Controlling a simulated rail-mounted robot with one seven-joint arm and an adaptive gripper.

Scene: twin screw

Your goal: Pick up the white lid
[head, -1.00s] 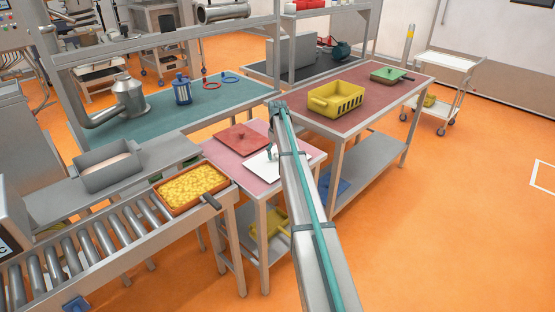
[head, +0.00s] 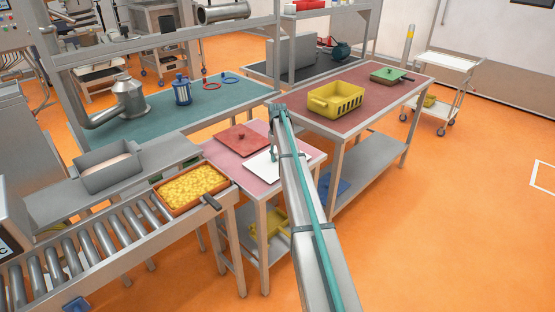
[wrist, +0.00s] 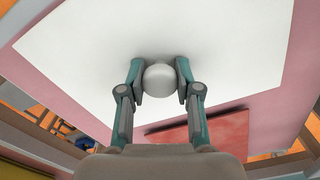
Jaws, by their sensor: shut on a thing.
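The white lid (head: 258,167) is a flat white rectangle at the pink-topped table, in front of a red lid. In the wrist view the white lid (wrist: 85,50) fills much of the picture, with a round white knob (wrist: 160,80) at its middle. My gripper (wrist: 160,79) has its two teal fingers shut on the knob from both sides. In the head view my gripper (head: 274,155) is small and partly hidden by my arm, which also covers the lid's right part. I cannot tell whether the lid touches the tabletop.
The red lid (head: 243,139) lies close behind the white lid. A tray of yellow pieces (head: 192,188) stands on the roller conveyor to the left. A yellow crate (head: 336,98) and a green lid (head: 392,75) are on the table at the right.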

